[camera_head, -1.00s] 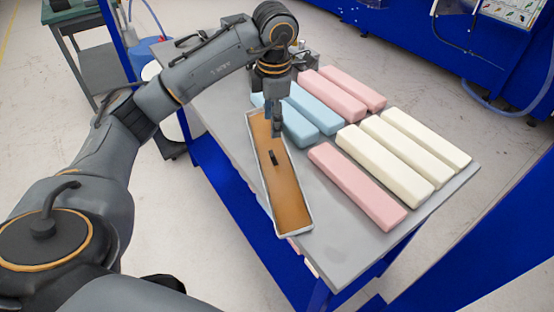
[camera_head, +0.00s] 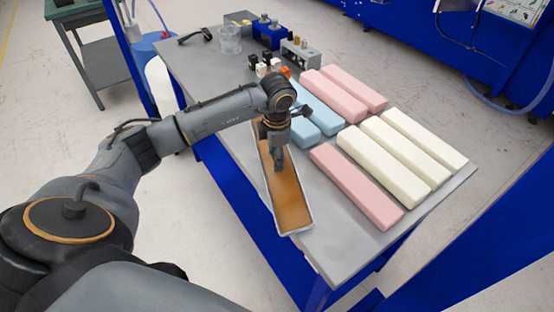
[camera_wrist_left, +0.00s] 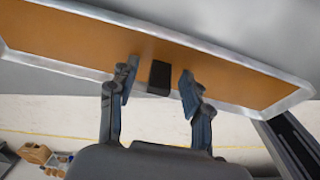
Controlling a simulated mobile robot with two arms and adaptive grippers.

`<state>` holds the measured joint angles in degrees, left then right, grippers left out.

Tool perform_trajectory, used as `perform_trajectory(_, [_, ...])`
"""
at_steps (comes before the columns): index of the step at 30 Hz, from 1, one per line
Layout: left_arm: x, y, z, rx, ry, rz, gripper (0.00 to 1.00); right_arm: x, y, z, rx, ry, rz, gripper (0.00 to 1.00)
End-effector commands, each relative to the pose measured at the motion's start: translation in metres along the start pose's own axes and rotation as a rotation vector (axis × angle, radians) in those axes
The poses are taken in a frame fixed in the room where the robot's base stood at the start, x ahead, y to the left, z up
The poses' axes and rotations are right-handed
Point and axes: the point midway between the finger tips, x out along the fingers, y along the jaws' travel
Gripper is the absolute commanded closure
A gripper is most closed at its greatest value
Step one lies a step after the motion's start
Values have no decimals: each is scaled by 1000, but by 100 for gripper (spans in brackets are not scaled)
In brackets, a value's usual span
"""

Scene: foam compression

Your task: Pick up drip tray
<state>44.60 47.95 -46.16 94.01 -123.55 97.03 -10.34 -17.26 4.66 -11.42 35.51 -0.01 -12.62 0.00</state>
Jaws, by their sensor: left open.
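The drip tray (camera_head: 289,208) is a long, shallow tray with a light metal rim and an orange-brown inside. It lies on the table along its left edge. My left gripper (camera_head: 277,165) is over the middle of the tray, pointing down. In the left wrist view, the tray (camera_wrist_left: 90,40) spans the top, with a small black block-like handle (camera_wrist_left: 160,78) at its middle. The open fingers of my left gripper (camera_wrist_left: 155,95) are on either side of this handle, with gaps to both. In the head view the gripper hides the handle. My right gripper is not in view.
Pink, white and blue foam bars (camera_head: 355,188) lie on the table (camera_head: 325,235) close to the tray's right. A glass beaker (camera_head: 230,40), a blue device (camera_head: 268,33) and small blocks stand at the back.

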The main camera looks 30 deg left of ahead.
Motion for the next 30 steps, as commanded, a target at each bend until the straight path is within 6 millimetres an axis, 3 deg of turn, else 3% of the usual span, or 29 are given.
perform_trajectory(5, [0,0,0,1,0,0,53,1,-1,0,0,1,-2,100])
perform_trajectory(12, [0,0,0,0,0,0,100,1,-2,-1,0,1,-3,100])
perform_trajectory(23, [-2,1,0,0,-2,1,100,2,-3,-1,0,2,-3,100])
perform_trajectory(30, [-22,4,1,0,-6,6,100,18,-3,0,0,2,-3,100])
